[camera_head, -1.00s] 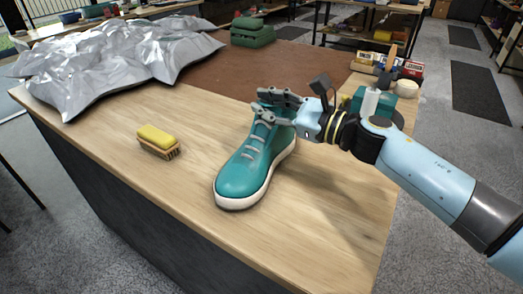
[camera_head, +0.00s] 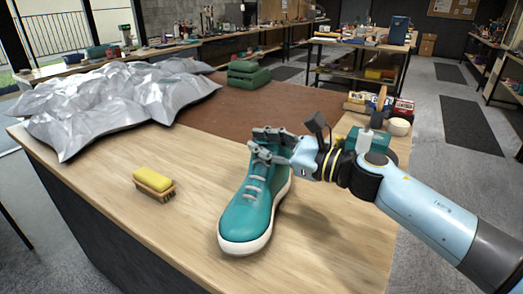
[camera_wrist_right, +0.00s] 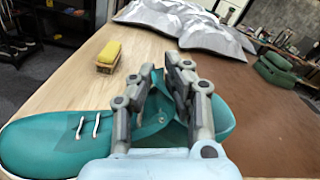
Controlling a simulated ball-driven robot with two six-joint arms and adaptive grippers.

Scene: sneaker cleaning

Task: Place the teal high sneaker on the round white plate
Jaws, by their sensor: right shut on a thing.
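The teal high sneaker (camera_head: 248,212) with a white sole and pale laces stands upright on the wooden tabletop, toe toward the front edge. My right gripper (camera_head: 264,142) is shut on the sneaker at its high collar. In the right wrist view the gripper's fingers (camera_wrist_right: 160,66) straddle the collar of the sneaker (camera_wrist_right: 40,142), some of it hidden by the fingers. I cannot make out a round white plate; a small round white dish-like thing (camera_head: 399,127) stands at the far right of the table. My left gripper is not in view.
A yellow-topped brush (camera_head: 154,183) lies left of the sneaker. Crumpled silver sheeting (camera_head: 120,98) covers the back left. A brown mat (camera_head: 290,112) and green stacked case (camera_head: 248,75) lie behind. A teal box (camera_head: 368,143) and small boxes (camera_head: 370,103) stand right.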

